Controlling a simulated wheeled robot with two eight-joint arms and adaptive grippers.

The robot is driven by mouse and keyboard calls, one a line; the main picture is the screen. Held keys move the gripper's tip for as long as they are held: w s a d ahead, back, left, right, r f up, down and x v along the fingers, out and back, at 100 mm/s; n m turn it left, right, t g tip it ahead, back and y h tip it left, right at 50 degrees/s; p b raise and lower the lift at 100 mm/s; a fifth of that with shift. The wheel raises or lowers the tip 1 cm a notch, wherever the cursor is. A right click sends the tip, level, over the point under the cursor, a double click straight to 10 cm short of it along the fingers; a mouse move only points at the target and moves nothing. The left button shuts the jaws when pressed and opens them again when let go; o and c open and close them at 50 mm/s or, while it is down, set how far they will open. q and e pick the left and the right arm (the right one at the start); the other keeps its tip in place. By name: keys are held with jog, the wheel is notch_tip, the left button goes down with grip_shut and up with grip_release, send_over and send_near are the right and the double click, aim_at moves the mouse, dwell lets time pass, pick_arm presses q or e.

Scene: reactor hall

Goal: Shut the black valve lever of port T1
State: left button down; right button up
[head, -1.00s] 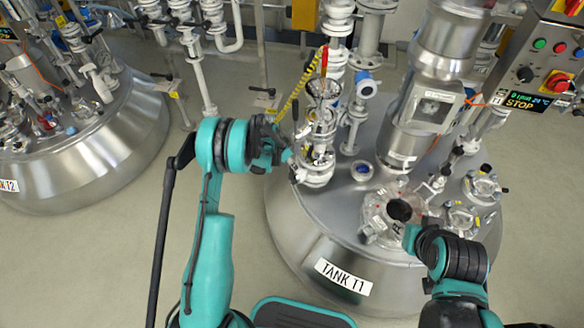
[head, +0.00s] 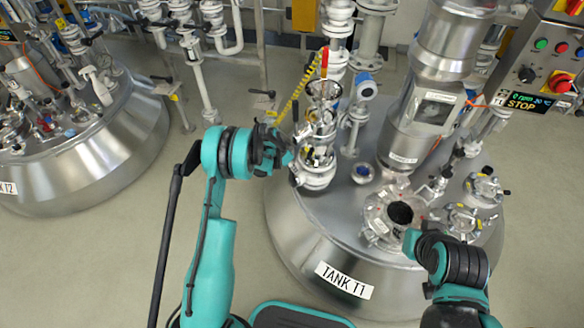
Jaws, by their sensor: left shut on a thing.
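The tank labelled TANK T1 (head: 345,280) stands right of centre, with a port stack of valves and a glass funnel (head: 322,92) on its left side. A thin dark upright piece, which looks like the black valve lever (head: 295,108), shows at the left of this stack. My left gripper (head: 286,150) is at the stack's left side, shut on what seems to be this lever; its fingers hide the grip. My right gripper (head: 410,241) is low at the right, beside a round port with a dark opening (head: 400,213). Its fingers are too hidden to read.
A yellow coiled hose (head: 296,98) runs behind the stack. A motor column (head: 425,110) rises from the tank's middle. A control panel (head: 545,75) hangs at the upper right. Tank T2 (head: 90,160) stands at the left, with bare floor between the tanks.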

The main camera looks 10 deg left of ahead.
pick_arm(q)
jog(key=shift+w+a+f+n+g+h, duration=0.2)
jog(key=shift+w+a+g+h, duration=0.3)
jog(key=shift+a+h, duration=0.25)
jog(key=shift+w+a+f+n+g+h, duration=0.15)
jog(key=shift+w+a+f+g+h, duration=0.2)
jog(key=shift+a+h, duration=0.3)
jog(key=shift+w+a+f+n+g+h, duration=0.15)
jog(key=shift+w+a+g+h, duration=0.3)
jog(key=shift+w+a+h, duration=0.3)
jog(key=shift+s+d, duration=0.1)
jog(key=shift+s, duration=0.05)
jog(key=c, duration=1.4)
grip_release()
jog(key=shift+o, duration=0.2)
jog(key=v, duration=1.2)
